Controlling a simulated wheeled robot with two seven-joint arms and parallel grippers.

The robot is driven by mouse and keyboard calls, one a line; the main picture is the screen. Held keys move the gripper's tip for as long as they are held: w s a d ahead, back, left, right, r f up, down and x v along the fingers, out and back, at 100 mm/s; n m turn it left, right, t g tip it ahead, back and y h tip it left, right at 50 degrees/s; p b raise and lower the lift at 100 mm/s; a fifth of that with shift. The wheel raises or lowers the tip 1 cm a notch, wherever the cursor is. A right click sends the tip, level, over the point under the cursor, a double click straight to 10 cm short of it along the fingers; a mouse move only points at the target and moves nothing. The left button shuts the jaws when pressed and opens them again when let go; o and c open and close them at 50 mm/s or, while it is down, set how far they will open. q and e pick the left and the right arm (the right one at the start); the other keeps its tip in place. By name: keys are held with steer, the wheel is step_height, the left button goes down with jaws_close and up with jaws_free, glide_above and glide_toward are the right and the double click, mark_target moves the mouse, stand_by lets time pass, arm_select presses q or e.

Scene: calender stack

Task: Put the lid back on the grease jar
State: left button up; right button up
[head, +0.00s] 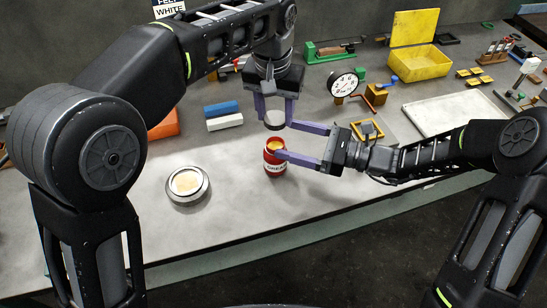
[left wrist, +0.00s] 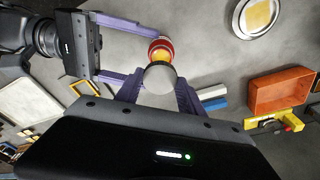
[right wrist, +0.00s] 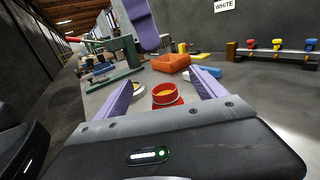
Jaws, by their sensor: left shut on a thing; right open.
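The red grease jar (head: 275,165) stands upright on the bench, its top open with yellow grease showing; it also appears in the left wrist view (left wrist: 160,46) and the right wrist view (right wrist: 166,98). My left gripper (head: 274,118) points down and is shut on the grey round lid (head: 274,122), held above the jar and apart from it; the lid also shows in the left wrist view (left wrist: 159,78). My right gripper (head: 284,140) comes from the right, open, its fingers spread at the jar's sides. I cannot tell whether they touch it.
A round metal tin (head: 187,186) with pale contents stands left of the jar. Blue (head: 221,109) and white (head: 225,123) blocks and an orange tray (head: 163,124) lie behind. A dial gauge (head: 343,84) and yellow box (head: 414,60) stand further back. The bench front is clear.

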mark_target(271, 155)
step_height(271, 155, down, 8)
steer(key=shift+r, duration=0.15)
steer(key=x, duration=0.5)
steer(key=shift+w+a, duration=0.1)
steer(key=shift+a, duration=0.25)
steer(key=shift+x, duration=0.85)
steer(key=shift+c, duration=0.5)
jaws_close()
